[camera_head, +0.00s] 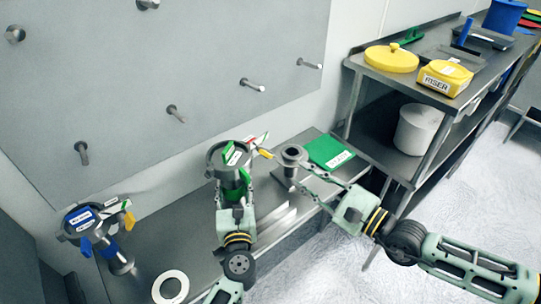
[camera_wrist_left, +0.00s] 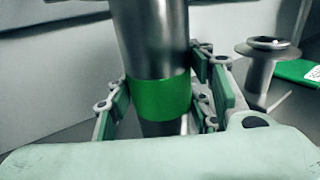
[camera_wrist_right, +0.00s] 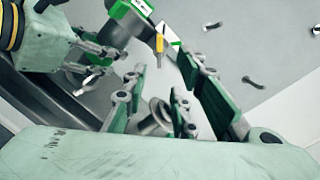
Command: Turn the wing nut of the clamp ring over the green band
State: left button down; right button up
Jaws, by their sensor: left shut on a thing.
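The green-banded unit is a grey upright cylinder with a round clamp ring (camera_head: 216,160) at its top. Its green band (camera_wrist_left: 162,98) shows in the left wrist view. My left gripper (camera_head: 233,188) is shut on the cylinder at the band, with finger pads on both sides. A yellow wing nut (camera_head: 264,153) sticks out to the right of the ring; it also shows in the right wrist view (camera_wrist_right: 159,43). My right gripper (camera_wrist_right: 163,72) is open, its fingers spread, with the wing nut beyond the fingertips. I see no contact with it.
A grey flanged post (camera_head: 292,157) stands close to my right fingers. A green mat (camera_head: 329,152) lies behind it. A blue-banded unit (camera_head: 84,219) and a white ring (camera_head: 170,287) are at the left. A shelf with yellow items (camera_head: 391,59) stands right.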

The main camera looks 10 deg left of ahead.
aim_at(273, 157)
jog(key=shift+n, duration=0.6)
jog(key=x, duration=1.2)
jog(key=shift+s, duration=0.15)
grip_shut()
